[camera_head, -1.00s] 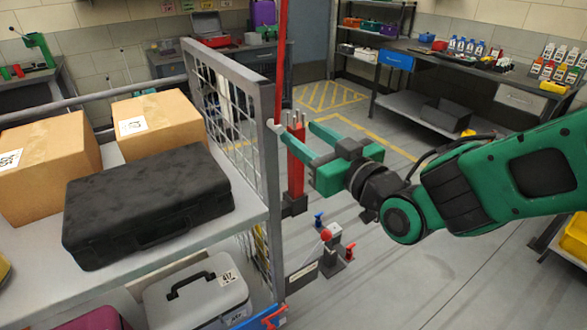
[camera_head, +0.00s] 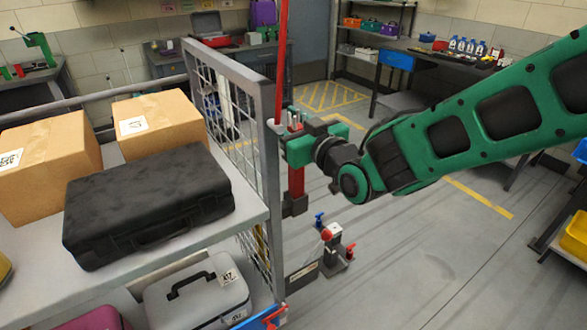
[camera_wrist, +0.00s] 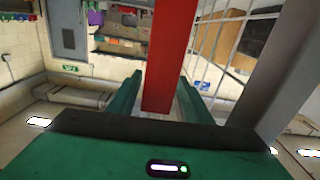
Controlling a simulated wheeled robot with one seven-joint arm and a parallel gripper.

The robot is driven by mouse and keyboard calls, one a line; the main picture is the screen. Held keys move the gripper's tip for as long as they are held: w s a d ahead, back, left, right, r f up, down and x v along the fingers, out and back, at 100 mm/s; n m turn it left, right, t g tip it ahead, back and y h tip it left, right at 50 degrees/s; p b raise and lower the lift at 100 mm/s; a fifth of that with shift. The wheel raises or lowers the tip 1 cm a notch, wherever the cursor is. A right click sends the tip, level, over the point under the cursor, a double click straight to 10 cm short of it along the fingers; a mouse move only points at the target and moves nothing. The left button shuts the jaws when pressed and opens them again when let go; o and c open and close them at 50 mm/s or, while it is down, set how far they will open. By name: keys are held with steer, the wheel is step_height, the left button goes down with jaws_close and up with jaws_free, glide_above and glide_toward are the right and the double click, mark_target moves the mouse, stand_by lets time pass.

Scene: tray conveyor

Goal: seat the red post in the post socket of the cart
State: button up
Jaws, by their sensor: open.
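My gripper (camera_head: 291,140) is open at the upper part of this post. In the upside-down wrist view the red post (camera_wrist: 172,45) stands between my two green fingers (camera_wrist: 160,82). A thinner red pole (camera_head: 282,55) rises near the cart's corner. I cannot make out the post socket for certain.
The cart's corner upright (camera_wrist: 275,70) is close beside my gripper. A black case (camera_head: 150,205) and cardboard boxes (camera_head: 160,123) lie on the cart's shelf. A small stand with a red knob (camera_head: 327,235) is on the floor below.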

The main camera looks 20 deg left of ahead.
jaws_close()
steer(key=shift+r, duration=0.1)
